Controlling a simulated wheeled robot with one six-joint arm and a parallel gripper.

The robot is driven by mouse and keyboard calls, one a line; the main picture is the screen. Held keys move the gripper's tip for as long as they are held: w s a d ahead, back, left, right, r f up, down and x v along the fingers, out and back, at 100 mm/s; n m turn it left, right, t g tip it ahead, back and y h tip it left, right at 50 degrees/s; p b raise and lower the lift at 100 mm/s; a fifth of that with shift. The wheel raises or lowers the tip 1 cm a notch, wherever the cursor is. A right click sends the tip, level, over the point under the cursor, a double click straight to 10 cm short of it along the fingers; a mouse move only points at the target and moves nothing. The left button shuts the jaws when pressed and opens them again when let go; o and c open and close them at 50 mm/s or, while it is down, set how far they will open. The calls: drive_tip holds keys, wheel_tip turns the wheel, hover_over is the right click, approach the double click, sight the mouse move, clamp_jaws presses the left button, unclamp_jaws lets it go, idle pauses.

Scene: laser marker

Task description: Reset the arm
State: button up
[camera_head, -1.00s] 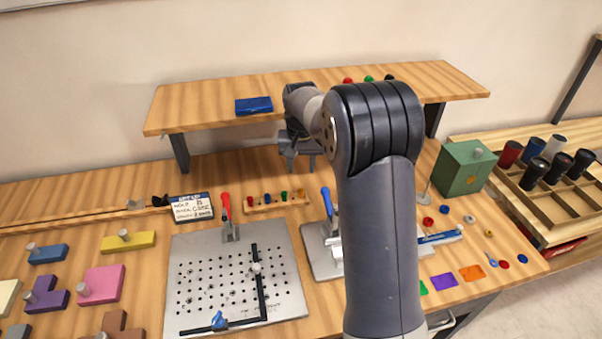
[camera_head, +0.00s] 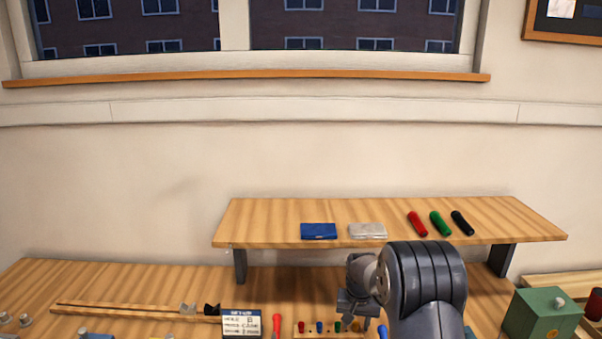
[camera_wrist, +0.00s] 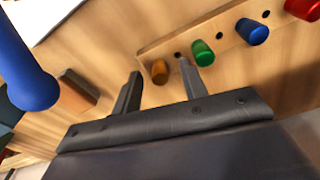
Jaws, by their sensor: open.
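My gripper (camera_wrist: 160,85) is open in the wrist view, with nothing between its two fingers. The fingers point toward a wooden peg strip (camera_wrist: 220,28) that holds an orange peg (camera_wrist: 159,72), a green peg (camera_wrist: 203,53), a blue peg (camera_wrist: 252,32) and a red peg (camera_wrist: 303,8). I cannot tell whether the fingers touch the strip. In the head view my gripper (camera_head: 352,322) is small and partly hidden by the arm, in front of the shelf and close to the same strip (camera_head: 312,334).
A wooden shelf (camera_head: 285,215) stands over the bench, bearing a blue case (camera_head: 318,231), a clear case (camera_head: 367,231) and red, green and black cylinders. A green box (camera_head: 541,314) is at right. A setup card (camera_head: 241,323) stands left. A blue handle (camera_wrist: 30,80) is close to my gripper.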

drive_tip(key=shift+r, duration=0.25)
idle(0.3)
